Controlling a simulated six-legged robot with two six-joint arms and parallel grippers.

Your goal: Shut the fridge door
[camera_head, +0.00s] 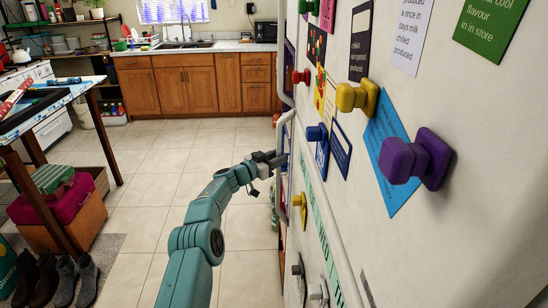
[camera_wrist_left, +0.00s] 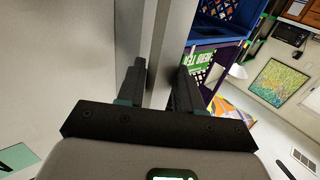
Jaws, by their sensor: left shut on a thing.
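The fridge door (camera_head: 460,220) is a large white panel filling the right of the head view, covered with magnets and cards. Its pale handle (camera_head: 284,125) runs along the door's far edge. My left gripper (camera_head: 274,160) reaches this edge at the handle. In the left wrist view the left gripper (camera_wrist_left: 160,88) has its dark fingers on either side of a light grey upright bar (camera_wrist_left: 163,45), which looks like the handle, and is shut on it. I cannot tell how far the door stands open. My right gripper is not in view.
Blue and purple crates (camera_wrist_left: 222,32) stand just beyond the bar in the wrist view. A table (camera_head: 62,98) stands at the left, with boots (camera_head: 70,280) on the floor below. Wooden cabinets (camera_head: 185,88) line the back. The tiled floor (camera_head: 160,165) between is clear.

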